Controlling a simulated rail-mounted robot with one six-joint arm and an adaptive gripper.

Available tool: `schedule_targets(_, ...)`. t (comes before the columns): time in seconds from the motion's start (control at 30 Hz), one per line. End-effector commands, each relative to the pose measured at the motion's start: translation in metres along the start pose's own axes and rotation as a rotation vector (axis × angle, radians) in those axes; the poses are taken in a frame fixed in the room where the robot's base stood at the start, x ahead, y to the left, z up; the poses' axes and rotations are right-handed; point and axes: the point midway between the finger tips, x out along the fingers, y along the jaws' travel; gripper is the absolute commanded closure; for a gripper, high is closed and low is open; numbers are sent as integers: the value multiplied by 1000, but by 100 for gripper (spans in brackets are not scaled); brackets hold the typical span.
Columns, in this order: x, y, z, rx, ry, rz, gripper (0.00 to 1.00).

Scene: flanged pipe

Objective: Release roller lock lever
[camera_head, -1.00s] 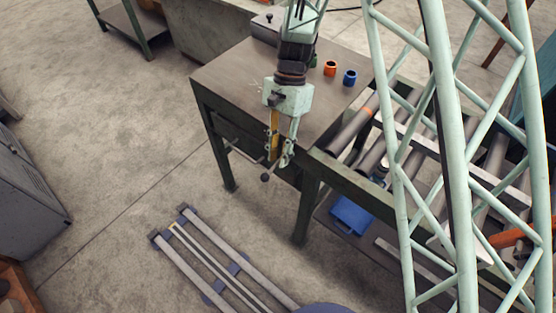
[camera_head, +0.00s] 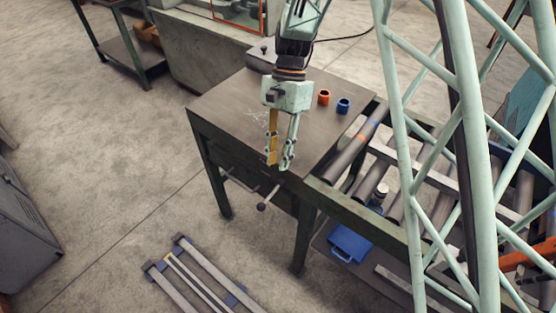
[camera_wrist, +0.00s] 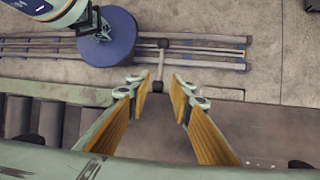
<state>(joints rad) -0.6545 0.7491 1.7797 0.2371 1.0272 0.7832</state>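The lock lever (camera_head: 269,197) sticks out from the front edge of the workbench and ends in a dark ball knob (camera_head: 261,207). My gripper (camera_head: 279,163) is above the bench's front edge, above the lever and apart from it in the head view. Its two fingers with yellow-brown pads are spread, with nothing between them. In the wrist view the lever (camera_wrist: 161,66) shows beyond the gap between the open fingertips (camera_wrist: 157,90), with its knob farthest away. The lever's inner end is partly hidden by the bench edge in the head view.
The roller conveyor (camera_head: 372,180) adjoins the bench on the right. An orange cup (camera_head: 324,97) and a blue cup (camera_head: 343,106) stand on the bench top (camera_head: 225,104). A blue bin (camera_head: 349,244) sits below the conveyor. Floor rails (camera_head: 210,275) run in front.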

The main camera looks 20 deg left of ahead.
Motion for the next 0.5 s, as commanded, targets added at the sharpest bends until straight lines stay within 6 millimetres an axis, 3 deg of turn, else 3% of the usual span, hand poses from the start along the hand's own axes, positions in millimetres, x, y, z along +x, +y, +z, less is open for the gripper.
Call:
schedule_targets(0.13, 0, 0, 0, 0, 0, 0, 82)
schedule_targets(0.33, -3, 2, 0, -2, 2, -2, 100)
schedule_targets(0.5, -12, 8, 0, -7, 8, -10, 100)
